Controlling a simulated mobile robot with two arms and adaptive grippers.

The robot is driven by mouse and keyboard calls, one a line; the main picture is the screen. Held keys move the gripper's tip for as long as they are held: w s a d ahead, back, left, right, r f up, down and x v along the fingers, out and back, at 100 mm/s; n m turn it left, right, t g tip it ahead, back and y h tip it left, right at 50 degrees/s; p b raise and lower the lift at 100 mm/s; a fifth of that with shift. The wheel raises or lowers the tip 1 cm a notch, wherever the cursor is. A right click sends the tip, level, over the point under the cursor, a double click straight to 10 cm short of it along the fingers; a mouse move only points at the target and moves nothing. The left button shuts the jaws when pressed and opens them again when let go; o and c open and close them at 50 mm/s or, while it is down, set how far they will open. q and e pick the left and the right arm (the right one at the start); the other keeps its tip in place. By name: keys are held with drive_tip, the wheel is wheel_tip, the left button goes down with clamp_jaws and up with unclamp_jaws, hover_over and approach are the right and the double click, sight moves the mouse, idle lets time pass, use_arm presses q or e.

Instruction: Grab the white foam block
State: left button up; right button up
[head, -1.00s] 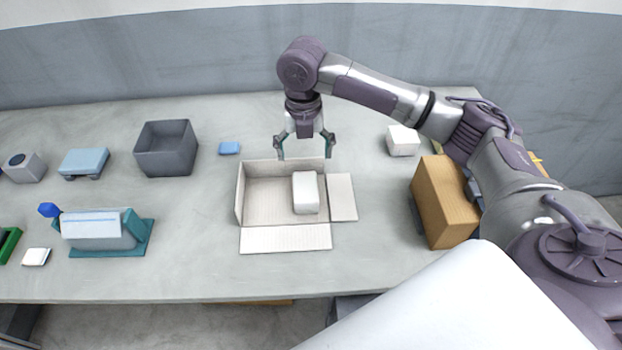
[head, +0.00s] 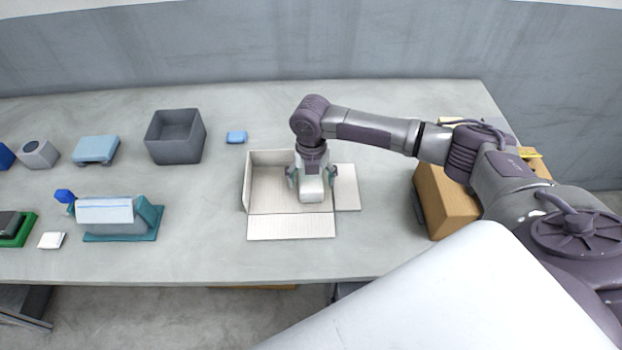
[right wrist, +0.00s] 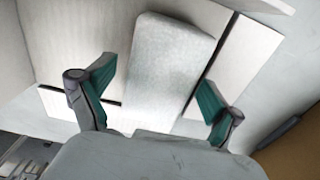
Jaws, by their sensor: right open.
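The white foam block (head: 312,190) lies in the right part of an open cardboard box (head: 266,184) that has its flaps folded out. My right gripper (head: 312,178) is over the box with its fingers apart on either side of the block. In the right wrist view, the block (right wrist: 170,65) lies between the two open teal-padded fingers (right wrist: 158,98), with a gap on each side. My gripper hides the block's far part in the head view. My left gripper is not in view.
A grey bin (head: 174,158), a small blue block (head: 236,137) and a teal-based device (head: 108,214) are left of the box. A brown carton (head: 446,205) stands at the right. The table in front of the box is clear.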

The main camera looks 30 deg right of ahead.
drive_tip(key=c, duration=1)
drive_tip(key=shift+c, duration=0.2)
drive_tip(key=shift+r, duration=0.15)
